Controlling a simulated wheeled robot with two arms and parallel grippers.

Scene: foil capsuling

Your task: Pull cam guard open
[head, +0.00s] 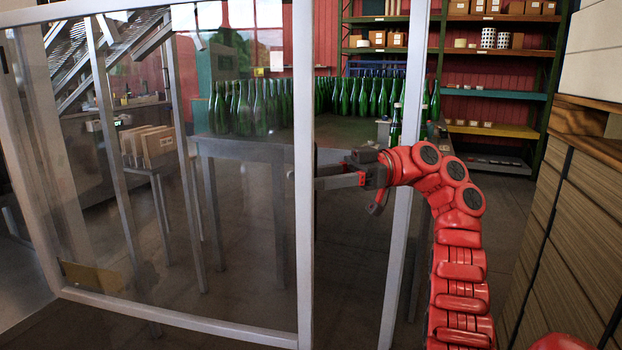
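The cam guard (304,230) is a large clear panel in a pale metal frame, filling the left half of the head view. It stands at an angle, with a gap between its right upright and another pale post (397,215). My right gripper (325,182) is at the right upright, about mid-height, with its fingers pointing left toward the frame edge. Its fingertips are small and partly lost against the frame, so I cannot tell whether they are open, shut or touching it. No handle shows clearly. My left gripper is not in view.
Behind the guard, many green bottles (262,108) stand on a grey table (345,133). Brown boxes (155,145) sit on a small stand at left. Shelving (497,96) is at the back. A stack of wooden-sided crates (560,230) rises close on the right.

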